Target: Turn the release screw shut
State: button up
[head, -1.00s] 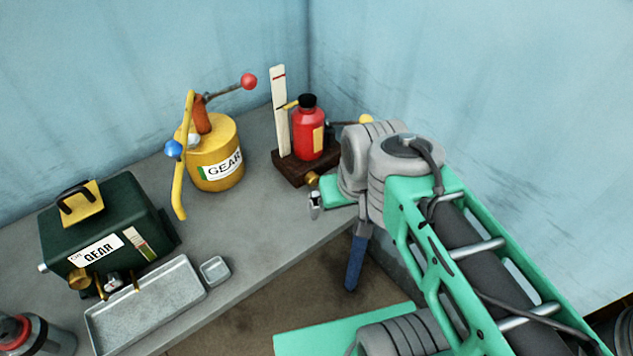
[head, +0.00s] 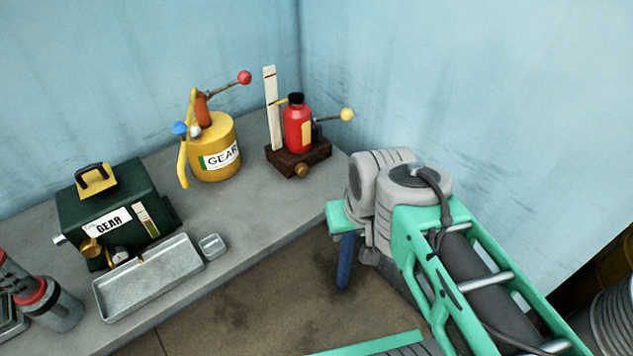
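A red bottle-shaped unit (head: 297,125) with a black cap stands upright on a dark wooden base (head: 284,163) at the bench's back right. A small brass knob (head: 301,170) on the front of that base looks like the release screw; whether it is tight cannot be told. A lever with a yellow ball (head: 347,114) sticks out to the right of the red unit. My arm reaches in from the lower right, its wrist end to the right of and below the knob and apart from it. My gripper's fingers do not show.
A white upright gauge strip (head: 271,108) stands left of the red unit. A dark green box (head: 150,190), a metal tray (head: 150,300) and a small dish (head: 211,246) are at front left. Bare bench lies between.

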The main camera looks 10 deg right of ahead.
aim_at(301, 169)
jog(key=z, duration=0.5)
jog(key=i, duration=0.7)
jog(key=u, duration=1.95)
